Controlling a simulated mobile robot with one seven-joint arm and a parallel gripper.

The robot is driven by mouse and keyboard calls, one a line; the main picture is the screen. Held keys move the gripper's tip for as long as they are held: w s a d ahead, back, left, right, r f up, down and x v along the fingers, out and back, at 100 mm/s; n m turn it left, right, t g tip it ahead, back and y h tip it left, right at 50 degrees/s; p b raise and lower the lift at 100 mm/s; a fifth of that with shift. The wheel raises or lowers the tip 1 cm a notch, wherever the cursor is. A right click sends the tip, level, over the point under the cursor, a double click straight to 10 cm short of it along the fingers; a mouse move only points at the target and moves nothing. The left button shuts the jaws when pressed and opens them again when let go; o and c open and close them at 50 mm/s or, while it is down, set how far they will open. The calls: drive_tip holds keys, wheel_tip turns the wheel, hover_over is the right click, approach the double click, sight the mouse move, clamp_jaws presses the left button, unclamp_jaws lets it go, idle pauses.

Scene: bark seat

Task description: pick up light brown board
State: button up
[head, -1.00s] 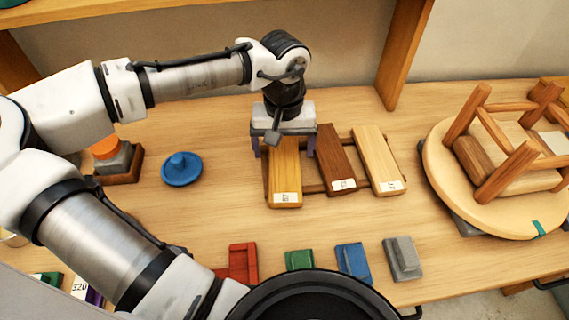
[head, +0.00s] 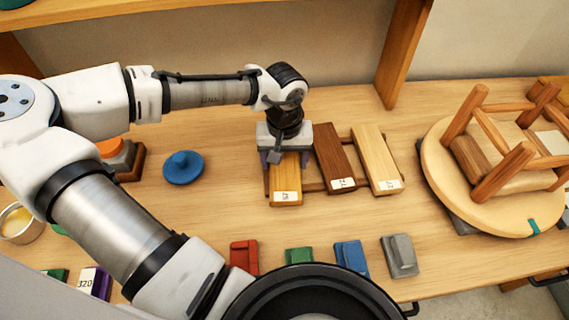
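Three boards lie side by side on a low wooden rack. The left one is golden light brown (head: 286,180) with a white label at its near end. The middle one is dark brown (head: 333,155). The right one is pale tan (head: 375,155). My gripper (head: 285,162) is over the far part of the golden light brown board, one finger against each long edge, and looks shut on it. The gripper body hides that board's far end. The board still appears to rest on the rack (head: 312,187).
A blue round knobbed piece (head: 183,168) lies left of the boards. A round wooden stool top (head: 470,200) with upturned legs stands at right. Red (head: 244,256), green (head: 299,260), blue (head: 351,258) and grey (head: 399,256) blocks line the front edge. A shelf post (head: 402,55) rises behind.

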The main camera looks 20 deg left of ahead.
drive_tip(key=c, duration=0.7)
